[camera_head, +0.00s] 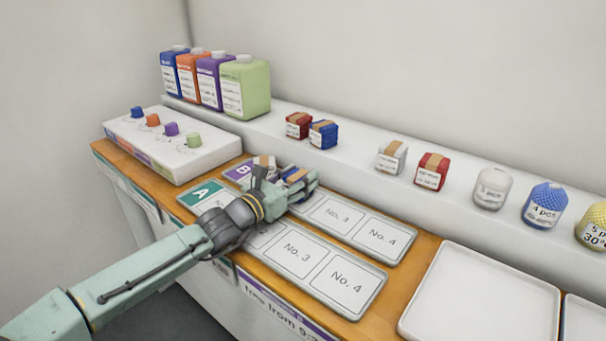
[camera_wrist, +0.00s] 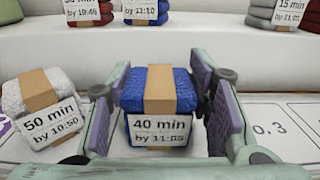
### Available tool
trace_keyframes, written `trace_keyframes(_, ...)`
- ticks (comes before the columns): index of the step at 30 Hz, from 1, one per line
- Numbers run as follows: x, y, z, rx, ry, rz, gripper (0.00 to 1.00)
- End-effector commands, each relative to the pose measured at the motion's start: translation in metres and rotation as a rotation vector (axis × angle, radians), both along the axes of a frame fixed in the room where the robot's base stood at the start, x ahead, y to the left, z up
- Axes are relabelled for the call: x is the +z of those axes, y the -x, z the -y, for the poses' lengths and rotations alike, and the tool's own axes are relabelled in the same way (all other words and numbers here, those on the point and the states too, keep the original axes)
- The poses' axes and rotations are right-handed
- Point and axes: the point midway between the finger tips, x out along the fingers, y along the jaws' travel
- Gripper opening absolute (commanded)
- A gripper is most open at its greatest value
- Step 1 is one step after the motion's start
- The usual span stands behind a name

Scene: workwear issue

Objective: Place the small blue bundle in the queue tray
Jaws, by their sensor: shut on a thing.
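My gripper (camera_head: 290,184) is over the far numbered tray, marked B (camera_head: 385,240). In the wrist view my gripper (camera_wrist: 160,112) is shut on a small blue bundle (camera_wrist: 182,88) with a tan band and a label reading "40 min by 11:05". The bundle is upright, just left of the No. 3 place; whether it touches the tray I cannot tell. In the head view the fingers mostly hide it. A white bundle (camera_wrist: 62,88), labelled "50 min by 10:50", stands close to its left. The nearer numbered tray, marked A (camera_head: 318,279), lies partly under my arm.
The back ledge holds a red bundle (camera_head: 297,125), another blue bundle (camera_head: 323,134), a grey bundle (camera_head: 391,157), another red bundle (camera_head: 432,171) and rolls (camera_head: 545,205). Coloured jugs (camera_head: 246,88) and a white knob panel (camera_head: 190,158) stand left. A blank white tray (camera_head: 485,300) at right is empty.

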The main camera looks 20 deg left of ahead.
Motion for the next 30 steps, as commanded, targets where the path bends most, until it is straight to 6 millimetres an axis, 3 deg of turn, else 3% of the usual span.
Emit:
trace_keyframes(8,-0.0044,-0.0004,0.0004,0.0,0.001,0.0,0.14)
trace_keyframes(9,-0.0035,-0.0004,0.0004,0.0,0.001,-0.001,0.48)
trace_keyframes(17,-0.0028,-0.0004,0.0005,0.0,0.001,-0.001,0.65)
trace_keyframes(30,0.0011,0.0017,-0.0009,0.001,-0.002,0.0,0.67)
